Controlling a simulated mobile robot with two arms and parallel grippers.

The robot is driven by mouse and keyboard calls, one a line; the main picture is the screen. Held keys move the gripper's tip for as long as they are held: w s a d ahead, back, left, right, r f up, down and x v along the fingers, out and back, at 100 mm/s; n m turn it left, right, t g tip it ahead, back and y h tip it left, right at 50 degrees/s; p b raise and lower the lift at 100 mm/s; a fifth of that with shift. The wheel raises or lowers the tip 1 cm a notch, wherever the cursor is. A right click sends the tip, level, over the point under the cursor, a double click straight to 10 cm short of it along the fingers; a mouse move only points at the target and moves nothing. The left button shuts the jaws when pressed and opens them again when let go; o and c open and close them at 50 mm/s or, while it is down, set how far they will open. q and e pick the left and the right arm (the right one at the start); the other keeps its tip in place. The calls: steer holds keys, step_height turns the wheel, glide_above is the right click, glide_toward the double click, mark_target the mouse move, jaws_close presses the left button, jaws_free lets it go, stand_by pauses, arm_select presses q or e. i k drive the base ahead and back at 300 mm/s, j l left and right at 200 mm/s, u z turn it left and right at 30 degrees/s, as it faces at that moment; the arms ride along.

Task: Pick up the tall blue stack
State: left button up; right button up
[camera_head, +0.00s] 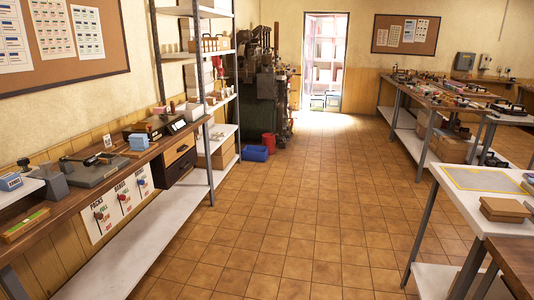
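A small blue stack (138,141) stands on the long wooden bench (120,166) along the left wall. Another blue block-shaped stack (10,181) lies at the far left edge, on a white surface. I cannot tell for sure from here which is the tall one. Neither of my grippers is in view.
A metal shelf rack (211,165) stands past the left bench. A blue bin (254,153) and a red bucket (268,140) sit on the floor near a dark machine (265,85). White and cluttered tables line the right. The tiled floor (300,210) between is clear, leading to a doorway.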

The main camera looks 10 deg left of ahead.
mark_target(138, 142)
steer(key=i+u, duration=0.3)
steer(key=i, duration=0.15)
steer(key=i+u, duration=0.25)
steer(key=i, duration=0.25)
steer(key=i+l+u, duration=0.3)
steer(key=i, duration=0.15)
steer(key=i+l+u, duration=0.15)
steer(key=i+u, duration=0.15)
steer(key=i, duration=0.15)
